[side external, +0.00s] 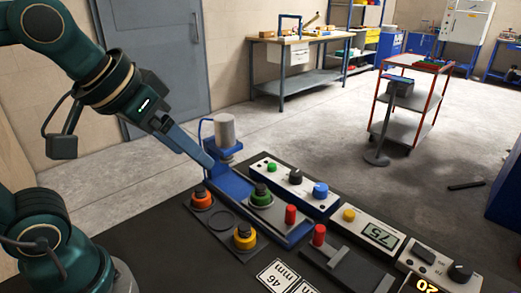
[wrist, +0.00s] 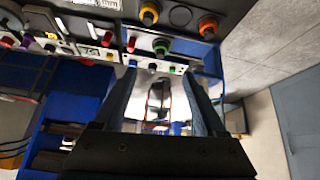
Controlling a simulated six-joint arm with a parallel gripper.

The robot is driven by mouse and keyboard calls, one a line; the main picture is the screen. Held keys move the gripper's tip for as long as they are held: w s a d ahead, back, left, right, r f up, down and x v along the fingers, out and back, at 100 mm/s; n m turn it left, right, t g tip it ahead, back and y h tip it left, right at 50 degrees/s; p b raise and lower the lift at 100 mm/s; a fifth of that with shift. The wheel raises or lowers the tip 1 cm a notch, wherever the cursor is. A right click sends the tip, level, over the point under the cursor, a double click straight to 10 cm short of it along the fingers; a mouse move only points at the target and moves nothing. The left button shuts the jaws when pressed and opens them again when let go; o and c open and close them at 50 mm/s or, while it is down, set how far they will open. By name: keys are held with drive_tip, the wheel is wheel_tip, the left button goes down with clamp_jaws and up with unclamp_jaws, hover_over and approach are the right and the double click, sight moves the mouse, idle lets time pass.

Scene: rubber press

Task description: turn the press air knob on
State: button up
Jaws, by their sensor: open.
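A pale control panel (side external: 275,172) carries a green knob (side external: 270,167), a black knob (side external: 295,177) and a blue knob (side external: 320,190). I cannot tell which one is the press air knob. The panel also shows in the wrist view (wrist: 143,64), beyond my fingertips. The blue press (side external: 232,182) with a grey cylinder (side external: 225,132) stands at the panel's left end. My gripper (side external: 207,160) is open and empty, its fingers slanting down to the right in front of the press. In the wrist view my gripper (wrist: 160,78) has its two fingers well apart.
Orange (side external: 201,199), yellow (side external: 244,236) and green (side external: 262,194) knobs stand in front of the panel, with red pegs (side external: 291,214) beside. A display panel (side external: 375,235) lies to the right. A red-framed trolley (side external: 405,125) and a workbench (side external: 295,60) stand behind on the open floor.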

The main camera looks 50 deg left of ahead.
drive_tip(key=w+r+n, duration=0.1)
drive_tip(key=w+r, duration=0.4)
drive_tip(key=w, duration=0.3)
drive_tip(key=g+y, duration=0.1)
drive_tip(key=g, duration=0.1)
hover_over(321, 188)
drive_tip(key=s, duration=0.2)
drive_tip(key=f, duration=1.9)
drive_tip(key=shift+d, duration=0.25)
drive_tip(key=shift+x, duration=2.3)
clamp_jaws()
